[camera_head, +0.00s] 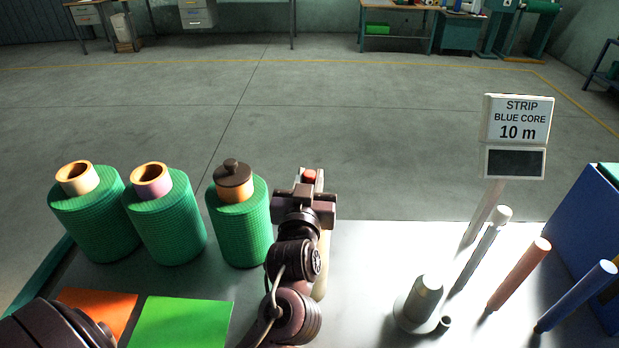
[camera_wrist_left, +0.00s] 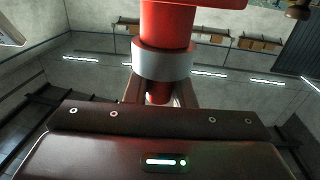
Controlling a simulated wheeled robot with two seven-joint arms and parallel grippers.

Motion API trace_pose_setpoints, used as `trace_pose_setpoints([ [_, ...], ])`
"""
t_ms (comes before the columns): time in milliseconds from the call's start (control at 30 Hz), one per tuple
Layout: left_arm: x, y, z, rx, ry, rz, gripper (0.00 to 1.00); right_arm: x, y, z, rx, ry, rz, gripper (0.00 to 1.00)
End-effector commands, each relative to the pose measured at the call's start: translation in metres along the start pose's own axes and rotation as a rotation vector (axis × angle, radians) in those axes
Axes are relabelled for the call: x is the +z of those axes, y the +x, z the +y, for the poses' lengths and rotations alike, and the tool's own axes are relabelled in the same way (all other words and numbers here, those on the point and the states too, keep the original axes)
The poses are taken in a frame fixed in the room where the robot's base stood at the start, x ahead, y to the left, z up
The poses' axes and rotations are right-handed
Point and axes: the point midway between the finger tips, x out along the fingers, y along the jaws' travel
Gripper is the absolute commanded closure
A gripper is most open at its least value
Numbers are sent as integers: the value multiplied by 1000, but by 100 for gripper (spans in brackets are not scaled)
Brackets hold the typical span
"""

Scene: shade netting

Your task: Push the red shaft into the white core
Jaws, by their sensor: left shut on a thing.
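My left gripper (camera_head: 312,190) stands up in the middle of the head view, just right of the rolls, shut on the red shaft. Only the shaft's red top (camera_head: 310,175) shows there. In the left wrist view the red shaft (camera_wrist_left: 168,28) rises from between the fingers (camera_wrist_left: 160,98), with a pale grey collar around it and a wider red part at the top. The leftmost green roll has a pale cream core (camera_head: 77,178), open at the top; it looks the closest to white. The gripper is apart from it. My right gripper is not in view.
The middle green roll (camera_head: 165,228) has an open pinkish core. The nearest roll (camera_head: 240,235) carries a dark knobbed plug. White, orange-red and blue rods (camera_head: 520,272) stand at right, near a grey cylinder (camera_head: 425,298) and a sign (camera_head: 518,118) reading "STRIP BLUE CORE 10 m".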

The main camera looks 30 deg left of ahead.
Motion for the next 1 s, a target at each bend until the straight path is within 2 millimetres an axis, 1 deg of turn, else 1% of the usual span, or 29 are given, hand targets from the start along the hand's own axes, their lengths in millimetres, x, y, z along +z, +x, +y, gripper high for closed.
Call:
trace_pose_setpoints([
  [533, 1, 0, 0, 0, -2, 7, 100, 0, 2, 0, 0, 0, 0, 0],
  [1000, 13, 0, 0, 0, -1, 6, 100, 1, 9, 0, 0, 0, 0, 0],
])
